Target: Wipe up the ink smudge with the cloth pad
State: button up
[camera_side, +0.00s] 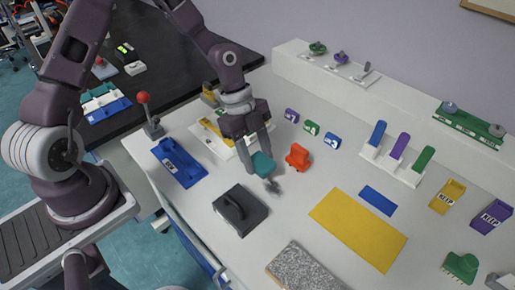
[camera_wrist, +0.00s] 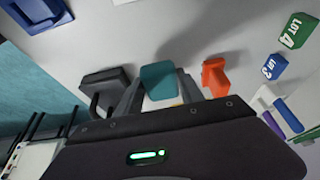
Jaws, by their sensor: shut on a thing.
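My gripper (camera_side: 259,158) is shut on a teal cloth pad (camera_side: 263,166), low over the white table. The pad also shows between my fingers in the wrist view (camera_wrist: 158,79). A grey ink smudge (camera_side: 273,187) lies on the table just in front of the pad in the side view. I cannot tell whether the pad touches the table. In the wrist view the smudge cannot be made out clearly.
An orange block-like object (camera_side: 298,156) stands close to the right of the pad. A dark block with a handle (camera_side: 240,212) lies in front. A yellow mat (camera_side: 357,229) and a blue strip (camera_side: 378,200) lie farther right. A blue tray (camera_side: 179,162) is at left.

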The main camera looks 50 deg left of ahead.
aim_at(269, 175)
jog(key=shift+f, duration=0.85)
notch_tip(269, 175, down, 2)
jog(key=shift+f, duration=0.1)
jog(key=shift+d+r, duration=0.25)
jog(key=shift+d, duration=3.55)
jog(key=shift+d+r, duration=0.1)
jog(key=shift+d, duration=0.05)
jog(key=shift+a+f, duration=0.2)
jog(key=shift+a, duration=1.75)
jog(key=shift+a+r, duration=0.1)
jog(key=shift+a, duration=1.95)
jog(key=shift+r, duration=3.9)
jog(key=shift+d, duration=0.1)
